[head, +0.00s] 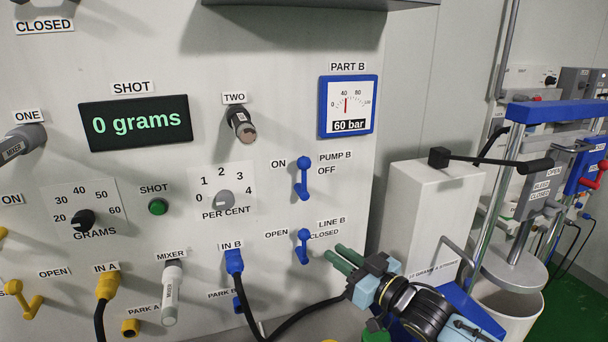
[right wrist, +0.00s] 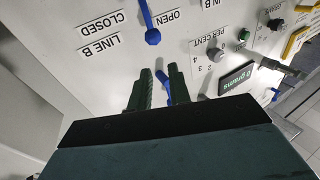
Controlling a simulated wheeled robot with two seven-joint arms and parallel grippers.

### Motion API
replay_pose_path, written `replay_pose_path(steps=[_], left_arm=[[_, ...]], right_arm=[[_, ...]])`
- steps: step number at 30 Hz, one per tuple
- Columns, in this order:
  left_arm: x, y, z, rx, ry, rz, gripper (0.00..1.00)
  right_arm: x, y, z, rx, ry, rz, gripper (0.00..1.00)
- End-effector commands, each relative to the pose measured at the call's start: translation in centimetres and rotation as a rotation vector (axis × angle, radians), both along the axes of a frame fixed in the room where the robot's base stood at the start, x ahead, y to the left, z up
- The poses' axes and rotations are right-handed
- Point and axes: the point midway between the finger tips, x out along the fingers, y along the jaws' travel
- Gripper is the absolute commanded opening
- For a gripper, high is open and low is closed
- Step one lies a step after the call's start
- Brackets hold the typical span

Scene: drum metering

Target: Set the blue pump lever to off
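The blue pump lever (head: 303,180) is on the panel below the gauge, between the labels ON and OFF, beside PUMP B. In the right wrist view, the gripper's two dark green fingers (right wrist: 159,78) are apart with a gap. Part of the blue pump lever (right wrist: 163,79) shows through that gap, beyond the fingers. My left gripper is not in view.
The line B lever also shows in the right wrist view (right wrist: 151,34). A blue-framed gauge (head: 348,106) reads 60 bar. A black hose (head: 300,316) runs from the blue IN B plug (head: 234,262) below the levers. A white cabinet (head: 415,210) stands right of the panel.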

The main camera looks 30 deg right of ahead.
Motion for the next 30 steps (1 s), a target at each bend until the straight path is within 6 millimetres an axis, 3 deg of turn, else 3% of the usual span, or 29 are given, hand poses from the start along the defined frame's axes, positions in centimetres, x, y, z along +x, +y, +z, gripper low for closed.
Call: replay_pose_path(steps=[3,9,17,30], left_arm=[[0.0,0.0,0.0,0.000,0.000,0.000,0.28],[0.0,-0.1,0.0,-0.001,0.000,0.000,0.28],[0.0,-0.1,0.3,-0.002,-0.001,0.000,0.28],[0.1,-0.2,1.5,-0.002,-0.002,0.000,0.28]], right_arm=[[0.7,-1.7,4.4,0.025,-0.163,0.072,0.19],[0.6,-2.8,8.3,0.055,-0.308,0.153,0.19],[2.1,-2.3,9.8,0.060,-0.334,0.167,0.19],[8.0,-0.1,12.4,0.060,-0.332,0.165,0.19]])
